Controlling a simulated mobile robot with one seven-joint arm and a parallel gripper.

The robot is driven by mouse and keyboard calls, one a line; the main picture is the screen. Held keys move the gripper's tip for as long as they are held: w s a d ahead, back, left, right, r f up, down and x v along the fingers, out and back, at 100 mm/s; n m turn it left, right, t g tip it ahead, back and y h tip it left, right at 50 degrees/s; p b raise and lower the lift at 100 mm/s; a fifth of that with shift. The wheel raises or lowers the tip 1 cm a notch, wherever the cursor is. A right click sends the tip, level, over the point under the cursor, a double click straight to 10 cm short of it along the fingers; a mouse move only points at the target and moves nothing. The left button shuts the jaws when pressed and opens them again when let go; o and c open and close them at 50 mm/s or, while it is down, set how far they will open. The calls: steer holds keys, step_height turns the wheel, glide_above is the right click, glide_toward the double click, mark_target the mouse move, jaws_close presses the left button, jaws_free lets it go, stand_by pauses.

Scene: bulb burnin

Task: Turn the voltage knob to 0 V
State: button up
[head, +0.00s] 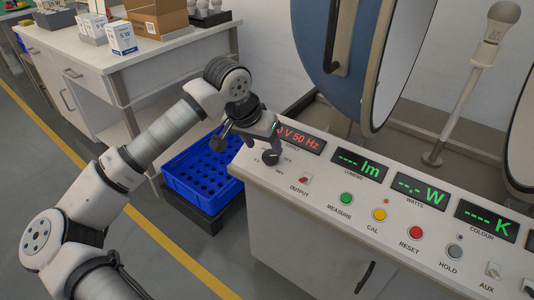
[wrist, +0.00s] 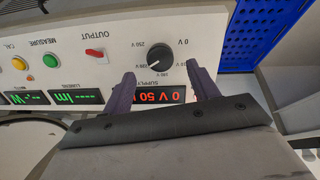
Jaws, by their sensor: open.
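The voltage knob (wrist: 160,56) is a round black dial with a white pointer mark, on the white sloped panel. In the wrist view, which is upside down, the pointer aims at the lower left, away from the "0 V" label (wrist: 183,41). My gripper (wrist: 162,82) is open, its two purple fingers apart on the supply-display side of the knob, and holds nothing. In the head view, the knob (head: 270,158) shows just below my gripper (head: 274,149), partly covered. The red supply display (wrist: 165,96) shows "0 V 50"; a finger may hide its leading digits.
A red output switch (wrist: 96,53) sits beside the knob. Further along are green (head: 346,199), yellow (head: 379,215) and red (head: 415,233) buttons below green displays. A blue crate (head: 200,172) stands beside the panel. A large round sphere opening (head: 375,60) stands behind.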

mark_target(269, 156)
steer(key=x, duration=0.5)
steer(key=c, duration=1)
steer(key=shift+f+n+b, duration=0.1)
steer(key=shift+n+b, duration=0.2)
steer(key=shift+b, duration=0.15)
